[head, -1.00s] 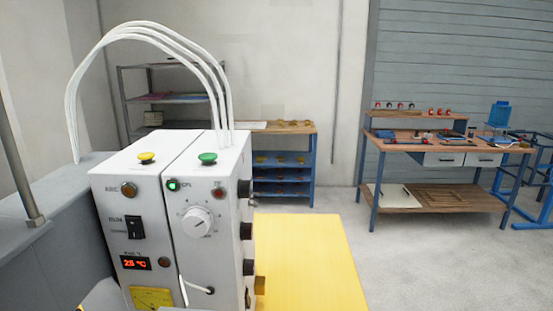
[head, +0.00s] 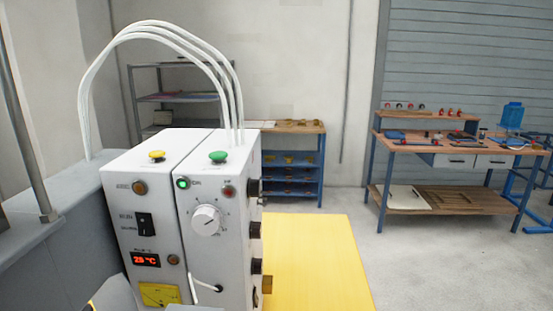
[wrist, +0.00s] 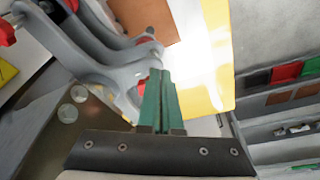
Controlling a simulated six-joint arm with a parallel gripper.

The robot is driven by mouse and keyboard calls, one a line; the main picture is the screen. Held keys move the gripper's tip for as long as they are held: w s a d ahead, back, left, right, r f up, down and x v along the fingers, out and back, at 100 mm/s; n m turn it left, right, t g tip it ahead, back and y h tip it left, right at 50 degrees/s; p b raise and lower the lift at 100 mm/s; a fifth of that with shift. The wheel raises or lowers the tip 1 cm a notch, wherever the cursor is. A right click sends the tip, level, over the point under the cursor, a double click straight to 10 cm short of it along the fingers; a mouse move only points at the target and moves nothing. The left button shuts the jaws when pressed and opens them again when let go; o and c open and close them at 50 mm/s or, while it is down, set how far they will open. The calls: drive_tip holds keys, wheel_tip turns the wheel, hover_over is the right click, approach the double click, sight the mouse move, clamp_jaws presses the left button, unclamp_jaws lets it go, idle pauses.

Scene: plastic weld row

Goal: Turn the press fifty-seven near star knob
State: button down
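My gripper (wrist: 158,85) shows in the wrist view with its two green fingers side by side, only a thin dark seam between them. Nothing shows held between them. A grey cast press frame (wrist: 95,60) with curved arms lies just left of and beyond the fingers. Red knobs show on it: one (wrist: 6,33) at the left edge and one (wrist: 151,36) beyond the fingertips. A small red part (wrist: 142,83) sits close beside the left finger; I cannot tell whether they touch. I cannot tell which knob is the near star knob. My gripper does not show in the head view.
A white control cabinet (head: 231,250) with buttons, a dial and white hoses stands front left. A yellow surface (head: 315,255) lies right of it. A shelf bench (head: 300,128) and a workbench (head: 440,150) stand farther back. Grey floor between is clear.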

drive_tip(key=shift+w+d+r, duration=0.85)
drive_tip(key=shift+w+r, duration=0.1)
drive_tip(key=shift+r, duration=2.5)
drive_tip(key=d+x, duration=0.1)
drive_tip(key=x, duration=0.5)
drive_tip(key=shift+s+f, duration=0.4)
drive_tip(key=shift+f, duration=0.15)
drive_tip(key=shift+a, duration=0.2)
drive_tip(key=shift+s+a, duration=0.1)
drive_tip(key=shift+s, duration=0.1)
drive_tip(key=shift+s+a, duration=0.35)
drive_tip(key=shift+s, duration=0.3)
